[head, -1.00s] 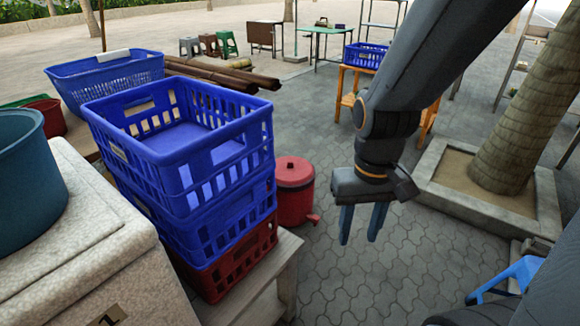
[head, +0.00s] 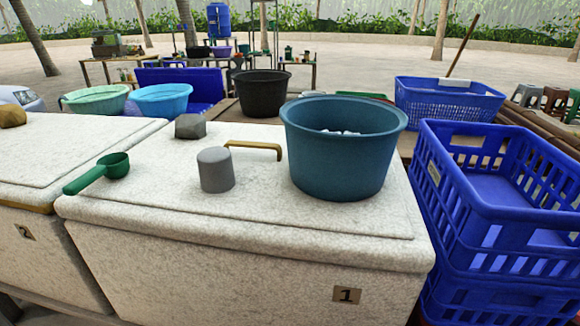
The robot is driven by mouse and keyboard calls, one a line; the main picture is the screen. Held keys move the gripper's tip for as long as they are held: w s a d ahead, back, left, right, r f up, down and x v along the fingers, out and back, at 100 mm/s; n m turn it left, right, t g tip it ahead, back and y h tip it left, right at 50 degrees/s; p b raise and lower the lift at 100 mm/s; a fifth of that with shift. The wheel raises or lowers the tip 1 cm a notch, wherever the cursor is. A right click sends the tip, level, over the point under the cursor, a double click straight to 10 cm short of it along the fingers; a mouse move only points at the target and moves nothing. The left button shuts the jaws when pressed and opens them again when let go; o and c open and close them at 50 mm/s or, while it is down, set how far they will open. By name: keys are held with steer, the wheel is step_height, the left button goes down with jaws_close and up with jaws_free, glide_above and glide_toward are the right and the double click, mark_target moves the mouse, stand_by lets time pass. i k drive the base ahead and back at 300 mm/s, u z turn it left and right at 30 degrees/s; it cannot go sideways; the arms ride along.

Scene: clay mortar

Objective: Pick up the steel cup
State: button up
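A plain grey cylinder (head: 215,170), which looks like the steel cup, stands on the white speckled lid of the chest (head: 130,228) marked 1. Its top looks closed, so it may be upside down. It is left of the large teal tub (head: 345,150) and in front of a brass-coloured handle (head: 256,148). My gripper is not in the current head view.
Stacked blue crates (head: 490,215) stand right of the chest. Another white chest (head: 50,150) stands at left. The lid's front is clear.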

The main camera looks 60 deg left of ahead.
mark_target(215, 165)
steer(key=u, duration=4.5)
steer(key=i, duration=1.85)
steer(key=z, duration=3.25)
